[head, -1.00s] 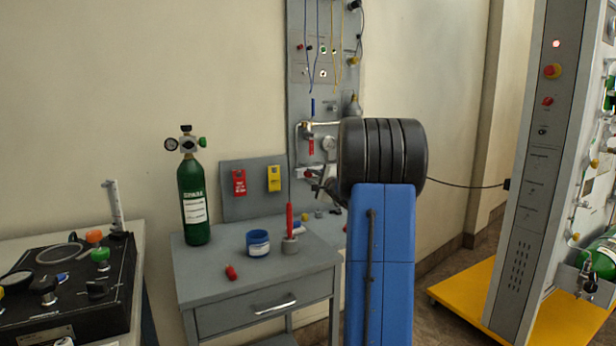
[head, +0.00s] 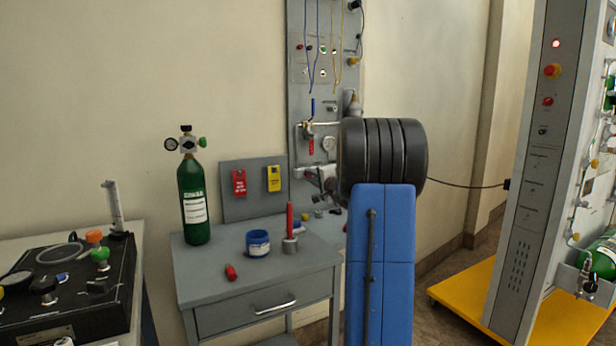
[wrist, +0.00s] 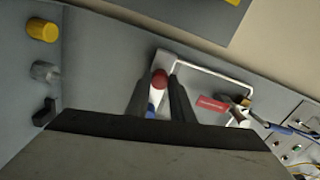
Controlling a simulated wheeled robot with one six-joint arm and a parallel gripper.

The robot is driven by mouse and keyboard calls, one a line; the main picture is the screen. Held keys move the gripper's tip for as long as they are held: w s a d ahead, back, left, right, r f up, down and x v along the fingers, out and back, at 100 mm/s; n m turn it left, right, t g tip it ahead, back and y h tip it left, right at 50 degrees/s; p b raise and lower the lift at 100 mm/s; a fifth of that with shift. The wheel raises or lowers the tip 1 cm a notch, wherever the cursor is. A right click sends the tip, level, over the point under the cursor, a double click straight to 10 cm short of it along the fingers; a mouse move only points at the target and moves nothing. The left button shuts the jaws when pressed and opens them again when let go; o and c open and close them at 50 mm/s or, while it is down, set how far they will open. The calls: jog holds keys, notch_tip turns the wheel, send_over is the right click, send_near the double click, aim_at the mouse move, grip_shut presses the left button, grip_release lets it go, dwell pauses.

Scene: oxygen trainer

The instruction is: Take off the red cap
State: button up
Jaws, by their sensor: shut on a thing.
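The red cap (wrist: 159,79) shows in the wrist view between the two dark fingers of my gripper (wrist: 160,84), which is shut on it. A pale block with a blue part lies just behind the cap, between the fingers. I cannot tell whether the cap is still seated on its fitting. In the head view my gripper is mostly hidden behind my arm, close to the lower part of the grey wall panel (head: 298,95). The cap is not clear there.
A small table (head: 210,260) holds a green cylinder (head: 194,205), a blue cup (head: 258,243) and a small red item (head: 231,272). A red tag (wrist: 212,103) hangs near a bent pipe (wrist: 205,70) right of the fingers. A yellow knob (wrist: 42,30) is at upper left.

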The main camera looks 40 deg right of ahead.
dwell(0.3)
jog(key=shift+n, duration=1.8)
jog(key=shift+f, duration=0.1)
jog(key=shift+n, duration=1.7)
jog(key=shift+n, duration=0.6)
